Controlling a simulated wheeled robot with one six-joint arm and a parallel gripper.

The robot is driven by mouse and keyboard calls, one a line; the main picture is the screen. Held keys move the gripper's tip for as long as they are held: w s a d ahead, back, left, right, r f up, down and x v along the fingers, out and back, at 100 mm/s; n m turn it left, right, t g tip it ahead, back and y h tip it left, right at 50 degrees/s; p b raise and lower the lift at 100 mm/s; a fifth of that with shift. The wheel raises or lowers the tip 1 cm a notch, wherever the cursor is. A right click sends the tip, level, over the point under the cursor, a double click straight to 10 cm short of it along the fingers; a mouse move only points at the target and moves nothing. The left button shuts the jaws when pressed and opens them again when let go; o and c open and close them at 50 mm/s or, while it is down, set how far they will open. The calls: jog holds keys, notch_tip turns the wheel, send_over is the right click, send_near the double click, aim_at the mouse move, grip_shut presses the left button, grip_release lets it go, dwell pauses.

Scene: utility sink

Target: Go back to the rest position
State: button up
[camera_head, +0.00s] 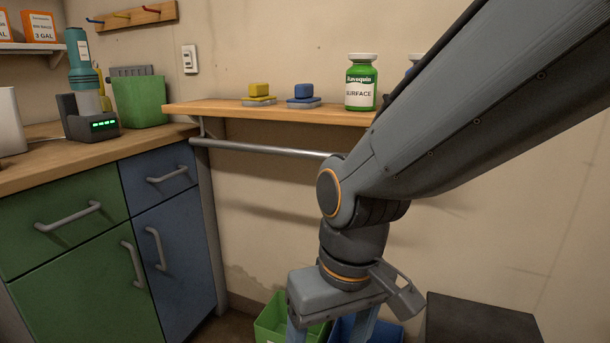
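My gripper (331,332) hangs at the bottom centre of the head view, pointing down. Its two fingers are wide apart with nothing visible between them; their tips are cut off by the lower picture edge. It is in front of a green bin (272,322) and a blue bin (392,333) that stand low by the wall. My arm reaches in from the upper right and hides part of the shelf.
A wooden shelf (222,108) with a rail (265,149) below holds a yellow sponge (259,90), a blue sponge (304,91) and a green Ravoquin bottle (361,86). Left, a counter (35,176) bears a teal device (82,70) and green container (140,98). A dark box (480,320) stands lower right.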

jog(key=s+d+r+m+p, duration=0.1)
jog(key=d+r+m+p, duration=0.1)
jog(key=d+r+p, duration=0.6)
jog(key=s+d+r+m+h+p, duration=0.1)
jog(key=d+r+p, duration=0.7)
jog(key=p, duration=1)
jog(key=shift+r+m, duration=0.9)
jog(key=shift+r, duration=1.5)
jog(key=shift+c, duration=0.3)
